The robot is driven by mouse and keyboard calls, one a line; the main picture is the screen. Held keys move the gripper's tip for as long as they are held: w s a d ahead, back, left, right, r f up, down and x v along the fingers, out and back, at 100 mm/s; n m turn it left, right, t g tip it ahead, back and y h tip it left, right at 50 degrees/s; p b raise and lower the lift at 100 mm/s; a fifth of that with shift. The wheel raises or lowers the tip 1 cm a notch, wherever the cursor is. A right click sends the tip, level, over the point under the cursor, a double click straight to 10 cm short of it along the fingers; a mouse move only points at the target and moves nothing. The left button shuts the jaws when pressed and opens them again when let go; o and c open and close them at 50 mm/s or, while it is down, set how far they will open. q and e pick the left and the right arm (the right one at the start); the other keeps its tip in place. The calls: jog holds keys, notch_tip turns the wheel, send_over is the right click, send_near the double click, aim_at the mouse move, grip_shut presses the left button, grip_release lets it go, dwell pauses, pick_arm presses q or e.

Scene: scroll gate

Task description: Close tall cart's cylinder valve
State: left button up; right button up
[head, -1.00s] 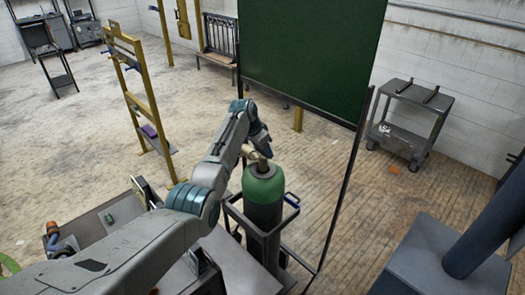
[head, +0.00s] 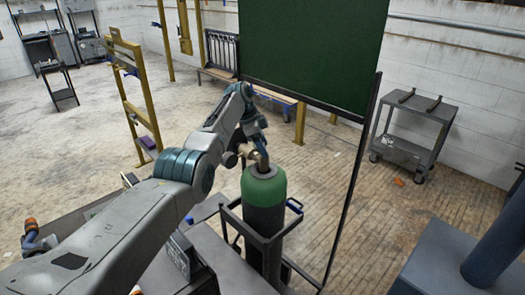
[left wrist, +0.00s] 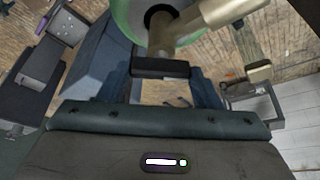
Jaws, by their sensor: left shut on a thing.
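The gas cylinder (head: 264,190) has a green shoulder and a dark body, and stands upright in the tall cart (head: 266,240), a dark frame. Its brass valve (head: 259,158) sticks up from the top. My left gripper (head: 254,137) is at the valve and is shut on it; the arm hides part of the grip in the head view. In the left wrist view the brass valve (left wrist: 205,25) runs across the top, with the green cylinder shoulder (left wrist: 128,18) behind it and the dark jaw close below. The valve's open or closed setting cannot be told. My right gripper is not in view.
A green board (head: 310,50) on a dark frame stands close behind the cylinder. A grey bench (head: 215,250) lies below the arm. A low grey cart (head: 415,130) stands at the back right. A blue-grey block (head: 440,265) is at the lower right. Open floor lies behind.

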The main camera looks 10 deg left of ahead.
pick_arm(q)
jog(key=shift+r, duration=0.1)
dwell(0.3)
jog(key=o, duration=1)
jog(key=shift+a, duration=0.1)
jog(key=shift+c, duration=0.2)
jog(key=shift+o, duration=0.2)
jog(key=shift+a+r, duration=0.15)
jog(key=shift+r, duration=0.15)
jog(key=w+b+v, duration=0.1)
jog(key=b+v, duration=0.2)
jog(key=v, duration=0.7)
jog(key=shift+s, duration=0.5)
